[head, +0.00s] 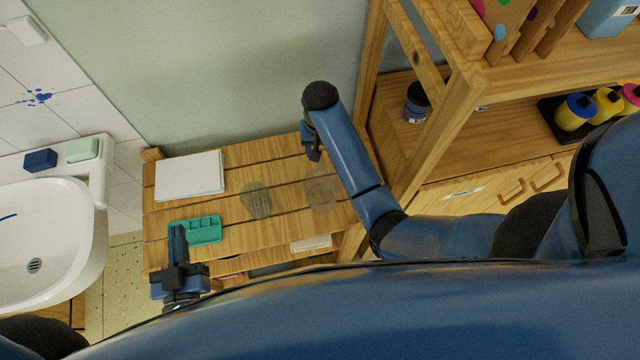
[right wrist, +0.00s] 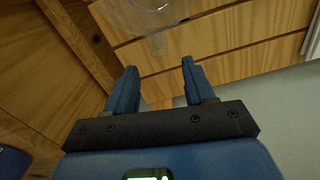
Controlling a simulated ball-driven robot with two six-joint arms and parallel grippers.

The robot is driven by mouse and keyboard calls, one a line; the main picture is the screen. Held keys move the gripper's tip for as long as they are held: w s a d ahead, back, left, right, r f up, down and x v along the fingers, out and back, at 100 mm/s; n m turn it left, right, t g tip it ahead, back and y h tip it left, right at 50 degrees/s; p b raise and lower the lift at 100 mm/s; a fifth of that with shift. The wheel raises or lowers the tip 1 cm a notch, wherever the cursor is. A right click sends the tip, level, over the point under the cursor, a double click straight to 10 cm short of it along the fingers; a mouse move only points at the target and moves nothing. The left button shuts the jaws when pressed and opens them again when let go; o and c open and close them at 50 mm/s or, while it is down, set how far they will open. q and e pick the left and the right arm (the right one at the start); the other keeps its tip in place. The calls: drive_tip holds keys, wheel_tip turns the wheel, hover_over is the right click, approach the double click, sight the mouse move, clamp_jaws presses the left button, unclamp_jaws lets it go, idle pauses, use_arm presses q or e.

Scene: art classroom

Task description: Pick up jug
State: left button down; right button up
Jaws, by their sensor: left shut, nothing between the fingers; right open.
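A clear, see-through vessel, which looks like the jug (head: 322,192), stands on the slatted wooden table near its right end. Its round rim and base also show at the top of the right wrist view (right wrist: 150,14). My right gripper (head: 313,153) is at the back of the table, close to the jug. In the right wrist view its two fingers (right wrist: 156,85) are apart with nothing between them, and the jug lies beyond the fingertips. My left gripper (head: 177,232) is shut and empty at the front left, over or beside the green tray.
The table also bears a white paper stack (head: 190,175), a green compartment tray (head: 205,229) and a grey-green translucent item (head: 256,200). A wooden shelf (head: 450,130) rises right of the table. A sink (head: 50,240) is at left.

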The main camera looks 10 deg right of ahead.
drive_tip(key=f, duration=0.3)
drive_tip(key=shift+s+f, duration=0.15)
drive_tip(key=shift+s, duration=0.15)
drive_tip(key=shift+a+f, duration=0.1)
drive_tip(key=shift+f, duration=3)
clamp_jaws()
